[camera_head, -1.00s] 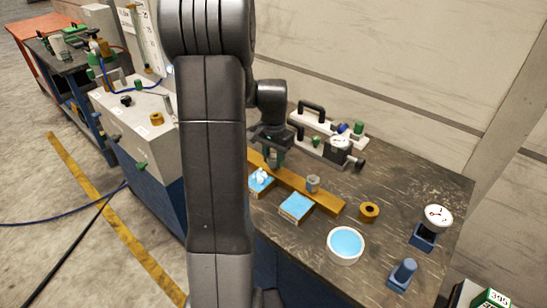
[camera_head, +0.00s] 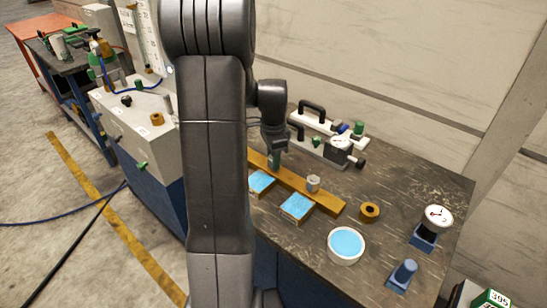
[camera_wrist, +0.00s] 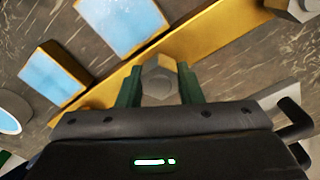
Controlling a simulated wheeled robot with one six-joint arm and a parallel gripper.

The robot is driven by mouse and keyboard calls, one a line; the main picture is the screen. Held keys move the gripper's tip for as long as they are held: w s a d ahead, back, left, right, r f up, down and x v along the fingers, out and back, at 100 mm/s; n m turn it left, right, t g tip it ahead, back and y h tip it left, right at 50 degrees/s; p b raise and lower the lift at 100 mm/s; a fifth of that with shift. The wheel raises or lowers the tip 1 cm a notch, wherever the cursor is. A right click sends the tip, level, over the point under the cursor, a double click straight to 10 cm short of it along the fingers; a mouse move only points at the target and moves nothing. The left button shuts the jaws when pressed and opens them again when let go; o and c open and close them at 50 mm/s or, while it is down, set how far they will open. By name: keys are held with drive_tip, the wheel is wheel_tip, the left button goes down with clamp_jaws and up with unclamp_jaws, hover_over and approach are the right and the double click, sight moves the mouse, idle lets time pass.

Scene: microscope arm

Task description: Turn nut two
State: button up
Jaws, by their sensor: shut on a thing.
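A grey hex nut (camera_wrist: 158,82) sits between the two green fingers of my gripper (camera_wrist: 159,74) in the wrist view, over a yellow-brown bar (camera_wrist: 215,38). My gripper is shut on this nut. In the head view my gripper (camera_head: 274,164) points down at the bar (camera_head: 328,202), and its fingers hide the held nut. Another grey nut (camera_head: 312,183) stands on the bar to the right of my gripper in the head view. A grey nut (camera_wrist: 300,8) also shows at the upper right of the wrist view. No number marks are readable on the nuts.
Two blue-topped blocks (camera_head: 296,207) (camera_head: 260,182) lie along the bar's near side. A blue-filled round dish (camera_head: 346,259), brass ring (camera_head: 369,211) and white dial (camera_head: 438,217) stand to the right. A fixture with black handles (camera_head: 312,108) stands behind.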

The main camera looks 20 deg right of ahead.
drive_tip(key=shift+r, duration=0.1)
idle(0.3)
drive_tip(key=o, duration=1)
wheel_tip(320, 180, up, 14)
drive_tip(key=shift+f, duration=0.15)
wheel_tip(320, 180, down, 14)
drive_tip(key=shift+r, duration=0.1)
idle(0.5)
drive_tip(key=shift+r, duration=0.1)
